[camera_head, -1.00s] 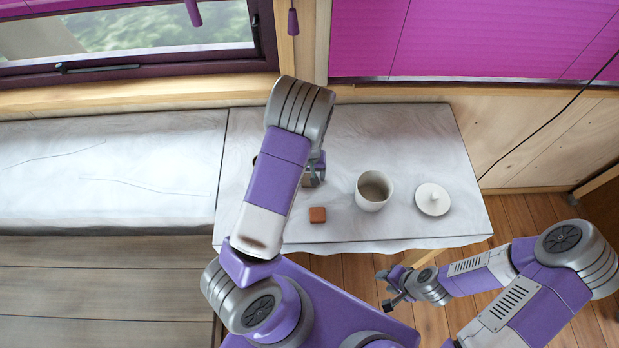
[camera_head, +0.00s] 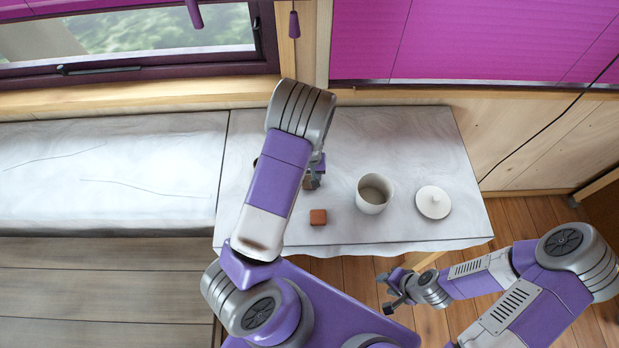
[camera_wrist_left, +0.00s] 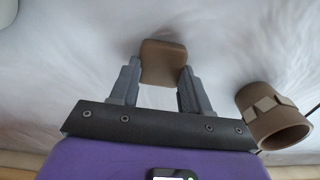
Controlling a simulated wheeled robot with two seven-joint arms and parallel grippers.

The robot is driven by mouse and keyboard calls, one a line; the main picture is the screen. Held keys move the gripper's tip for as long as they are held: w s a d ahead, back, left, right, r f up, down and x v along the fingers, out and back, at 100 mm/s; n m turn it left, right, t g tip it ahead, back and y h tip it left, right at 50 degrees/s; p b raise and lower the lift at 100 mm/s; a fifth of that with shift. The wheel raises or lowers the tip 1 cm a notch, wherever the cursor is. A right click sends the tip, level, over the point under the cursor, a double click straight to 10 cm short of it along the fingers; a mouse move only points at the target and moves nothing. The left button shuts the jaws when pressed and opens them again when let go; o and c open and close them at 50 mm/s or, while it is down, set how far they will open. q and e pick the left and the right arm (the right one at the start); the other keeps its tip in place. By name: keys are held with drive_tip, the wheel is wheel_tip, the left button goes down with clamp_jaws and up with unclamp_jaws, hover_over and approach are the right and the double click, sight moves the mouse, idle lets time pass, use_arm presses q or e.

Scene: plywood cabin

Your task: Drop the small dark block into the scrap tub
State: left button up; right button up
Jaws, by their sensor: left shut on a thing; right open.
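My left gripper (camera_wrist_left: 160,88) is shut on a small brown block (camera_wrist_left: 163,62), held by its two fingers over the white-topped table. In the head view my left arm partly covers the gripper, and only a bit of the held block (camera_head: 309,184) shows. A brown open tub with a raised band (camera_wrist_left: 272,122) is right of the gripper in the left wrist view; my arm mostly hides it in the head view. A pale open pot (camera_head: 372,194) stands right of the gripper. I cannot tell for certain which is the scrap tub. My right gripper (camera_head: 388,287) is open and empty, off the table's front edge.
A reddish-brown block (camera_head: 318,217) lies near the front edge of the table (camera_head: 410,135). A round white lid (camera_head: 433,202) lies right of the pale pot. A pale bench (camera_head: 110,170) adjoins the table on the left. The table's back right is clear.

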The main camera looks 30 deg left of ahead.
use_arm(q)
wheel_tip(320, 180, up, 10)
drive_tip(key=shift+f+p, duration=0.15)
drive_tip(key=shift+p, duration=0.2)
